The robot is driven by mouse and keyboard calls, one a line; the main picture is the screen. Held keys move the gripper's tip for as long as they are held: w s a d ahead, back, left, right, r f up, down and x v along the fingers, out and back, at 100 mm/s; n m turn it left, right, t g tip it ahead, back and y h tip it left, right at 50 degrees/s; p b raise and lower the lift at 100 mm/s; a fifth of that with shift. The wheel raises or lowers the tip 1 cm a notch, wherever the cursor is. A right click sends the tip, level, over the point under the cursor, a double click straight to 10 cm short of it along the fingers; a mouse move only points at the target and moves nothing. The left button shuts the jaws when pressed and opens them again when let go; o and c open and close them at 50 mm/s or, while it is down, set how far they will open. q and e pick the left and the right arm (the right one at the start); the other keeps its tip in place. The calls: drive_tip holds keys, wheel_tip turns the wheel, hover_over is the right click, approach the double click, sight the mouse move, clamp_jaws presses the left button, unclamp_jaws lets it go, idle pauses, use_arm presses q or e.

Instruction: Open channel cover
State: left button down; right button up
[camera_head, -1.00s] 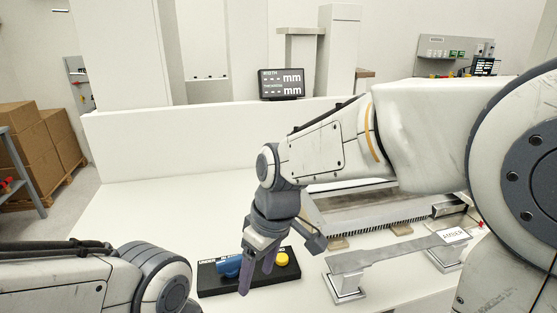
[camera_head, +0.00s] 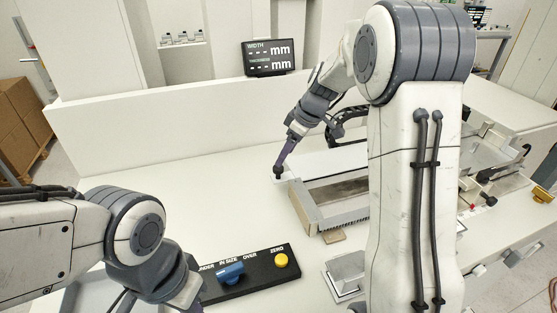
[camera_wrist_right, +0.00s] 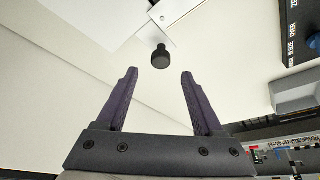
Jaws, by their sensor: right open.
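The channel cover looks like a flat pale plate (camera_head: 325,161) along the back of a long grey channel fixture (camera_head: 338,212). A black knob (camera_head: 278,172) sits at its left end. The knob (camera_wrist_right: 160,57) shows in the right wrist view just beyond the fingertips, centred between them, on a pale plate end (camera_wrist_right: 155,20). My right gripper (camera_head: 280,164) points down at the knob; in the right wrist view its purple fingers (camera_wrist_right: 158,75) are open with nothing between them. My left arm reaches the lower left; its fingers are out of frame.
A black panel (camera_head: 264,278) with a blue knob (camera_head: 230,272) and a yellow button (camera_head: 281,260) lies in front. A metal block (camera_head: 345,272) stands right of it. My right arm hides the fixture's right part.

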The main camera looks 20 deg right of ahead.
drive_tip(key=shift+p+x, duration=0.4)
drive_tip(key=shift+x, duration=2.35)
drive_tip(key=shift+s, duration=0.1)
clamp_jaws()
